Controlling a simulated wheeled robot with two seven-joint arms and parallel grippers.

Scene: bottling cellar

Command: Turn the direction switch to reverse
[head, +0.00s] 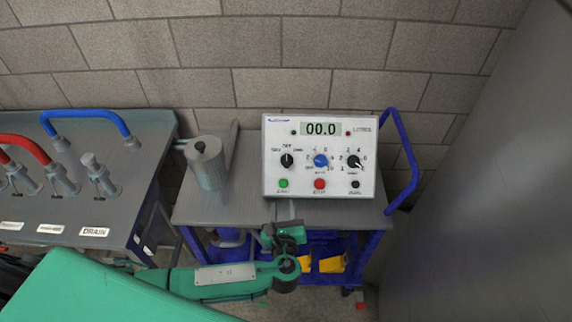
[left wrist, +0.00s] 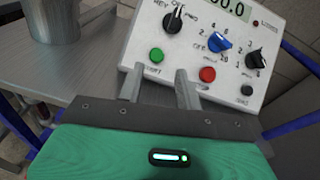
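The direction switch is the black knob (head: 287,160) at the left of the white control box (head: 268,184), labelled REV to its left and OFF above. It also shows at the top of the left wrist view (left wrist: 173,20). Its pointer looks to be near upright, toward OFF. My left gripper (head: 287,212) is in front of the box's lower edge, below the knob and apart from it. In the left wrist view its two fingers (left wrist: 160,82) are spread with nothing between them. The right gripper is in neither view.
The box also carries a blue knob (head: 321,160), another black knob (head: 354,161), and green (head: 283,183), red (head: 320,183) and black buttons (head: 355,184). A grey cylinder (head: 207,165) stands left on the cart top (head: 230,211). A hose bench (head: 125,200) is left; a grey wall (head: 480,190) right.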

